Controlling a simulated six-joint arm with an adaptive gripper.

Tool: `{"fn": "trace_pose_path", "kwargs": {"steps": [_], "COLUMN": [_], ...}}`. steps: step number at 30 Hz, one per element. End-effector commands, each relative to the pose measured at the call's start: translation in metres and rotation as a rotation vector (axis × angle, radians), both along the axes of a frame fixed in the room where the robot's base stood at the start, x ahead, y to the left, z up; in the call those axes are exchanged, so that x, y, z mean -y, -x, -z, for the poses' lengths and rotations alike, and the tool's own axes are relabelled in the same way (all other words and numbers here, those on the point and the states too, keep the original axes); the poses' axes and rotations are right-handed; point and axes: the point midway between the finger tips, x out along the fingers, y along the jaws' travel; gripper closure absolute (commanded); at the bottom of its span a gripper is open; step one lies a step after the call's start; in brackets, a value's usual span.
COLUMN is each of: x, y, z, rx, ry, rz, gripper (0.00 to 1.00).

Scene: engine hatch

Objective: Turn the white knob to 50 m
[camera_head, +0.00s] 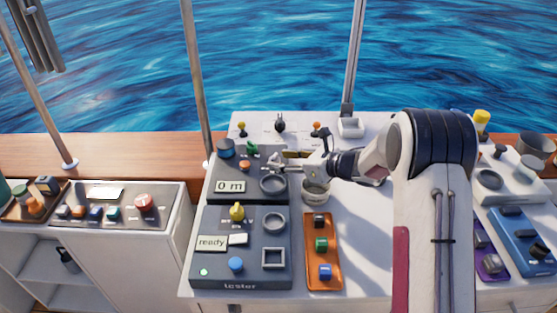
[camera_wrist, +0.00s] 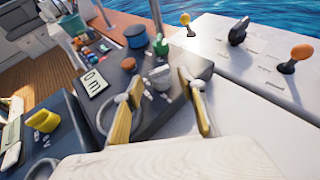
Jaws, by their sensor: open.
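The white knob (camera_wrist: 160,79) stands on the dark upper panel (camera_wrist: 172,112), and in the wrist view it appears between my two yellow-padded fingers. My gripper (camera_wrist: 158,115) is open, one finger to each side of the knob in that view; I cannot tell whether either finger touches it. In the head view my gripper (camera_head: 277,161) is over the upper right of that panel and largely covers the knob. The panel's display (camera_head: 230,186) reads "0 m"; it also shows in the wrist view (camera_wrist: 94,83).
Near the knob are an orange knob (camera_head: 245,165), a green handle (camera_head: 252,149) and a blue cylinder (camera_head: 226,148). A grey ring (camera_head: 273,185) lies below my gripper. The tester panel (camera_head: 240,286) and orange tray (camera_head: 323,285) are nearer. Levers (camera_head: 280,123) stand behind.

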Motion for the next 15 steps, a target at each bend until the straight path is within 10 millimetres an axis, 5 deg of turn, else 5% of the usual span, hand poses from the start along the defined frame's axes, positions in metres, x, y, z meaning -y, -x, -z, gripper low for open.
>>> {"fn": "trace_pose_path", "kwargs": {"steps": [15], "x": [-0.016], "y": [-0.012], "z": [0.008], "rx": [0.0], "ry": [0.0], "rz": [0.001], "gripper": [0.6]}}
